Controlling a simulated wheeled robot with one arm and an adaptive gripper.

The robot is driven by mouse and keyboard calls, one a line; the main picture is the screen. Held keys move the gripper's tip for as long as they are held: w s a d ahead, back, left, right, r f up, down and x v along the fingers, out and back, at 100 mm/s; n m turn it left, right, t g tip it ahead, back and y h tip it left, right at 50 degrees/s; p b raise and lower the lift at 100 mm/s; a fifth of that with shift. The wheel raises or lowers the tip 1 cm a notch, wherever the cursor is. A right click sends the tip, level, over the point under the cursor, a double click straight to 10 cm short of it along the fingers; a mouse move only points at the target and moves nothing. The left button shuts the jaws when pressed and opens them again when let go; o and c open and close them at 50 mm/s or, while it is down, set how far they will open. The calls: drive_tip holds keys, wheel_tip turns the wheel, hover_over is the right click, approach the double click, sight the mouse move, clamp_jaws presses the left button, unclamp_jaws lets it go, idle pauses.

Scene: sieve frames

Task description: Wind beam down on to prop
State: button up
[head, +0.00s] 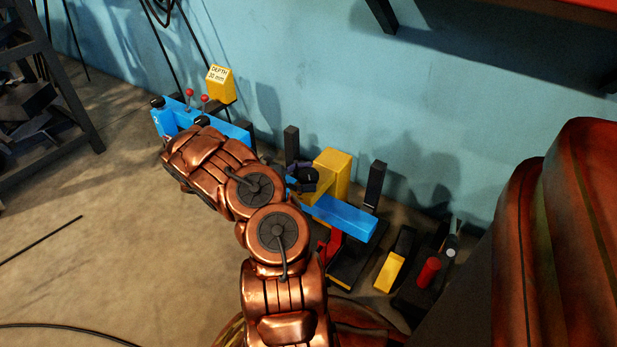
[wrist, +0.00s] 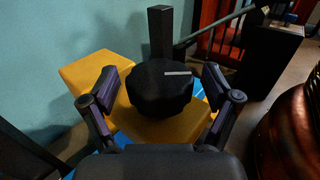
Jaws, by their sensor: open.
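A blue beam (head: 345,216) runs along the wall in the head view, its middle hidden behind my copper arm. A yellow block (head: 334,170) stands at the beam, and it also shows in the wrist view (wrist: 88,72). A black lobed knob (wrist: 160,90) with a white line sits over the yellow part. My gripper (wrist: 160,80) is open, with one finger on either side of the knob; I cannot tell whether they touch it. A red piece (head: 329,246) sits below the beam, partly hidden by my arm; I cannot tell whether it is the prop.
Dark posts (head: 375,184) stand beside the beam. A yellow sign (head: 220,84) reads DEPTH with a mm figure. Red-knobbed levers (head: 204,98) rise at the beam's left end. A yellow wedge (head: 389,272) and a red cylinder (head: 428,271) are at right. Floor at left is mostly clear.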

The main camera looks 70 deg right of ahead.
drive_tip(key=c, duration=1.2)
drive_tip(key=shift+o, duration=0.2)
drive_tip(key=shift+r+n+t+h+p, duration=0.1)
drive_tip(key=shift+n+t+h+p, duration=0.3)
drive_tip(key=shift+n+h, duration=0.15)
drive_tip(key=shift+n+t+h, duration=0.75)
drive_tip(key=shift+t+h, duration=0.05)
drive_tip(key=shift+h, duration=0.25)
drive_tip(key=o, duration=1.2)
drive_tip(key=shift+c, duration=0.2)
